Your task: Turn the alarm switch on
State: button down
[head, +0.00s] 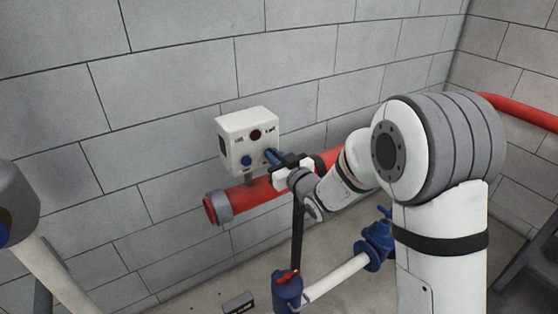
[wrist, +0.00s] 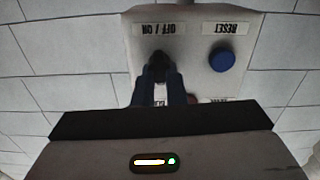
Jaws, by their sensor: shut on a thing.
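The alarm switch (wrist: 158,57) is a small dark knob beside the OFF / ON label on a white control box (head: 236,128). The label reads upside down in the wrist view. My gripper (wrist: 160,72) has its blue fingers shut on the switch. In the head view my gripper (head: 271,156) reaches the lower right of the box front and hides the switch. Which way the knob is turned cannot be told, as the fingers cover most of it.
A blue RESET button (wrist: 222,60) sits beside the switch. A dark red lamp (head: 255,135) is above it on the box. A red pipe (head: 245,196) runs just below the box. Blue valves (head: 375,243) and a white pipe (head: 338,277) stand lower down.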

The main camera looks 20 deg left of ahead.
jog(key=n+b, duration=0.5)
jog(key=b, duration=0.4)
jog(key=n+b, duration=0.6)
jog(key=b, duration=0.4)
jog(key=shift+s+a+r, duration=0.1)
jog(key=shift+a+r, duration=0.05)
jog(key=shift+r+n, duration=0.1)
jog(key=shift+n, duration=0.2)
jog(key=c, duration=1.6)
grip_release()
jog(key=shift+a, duration=0.1)
jog(key=shift+o, duration=0.6)
jog(key=shift+f, duration=0.25)
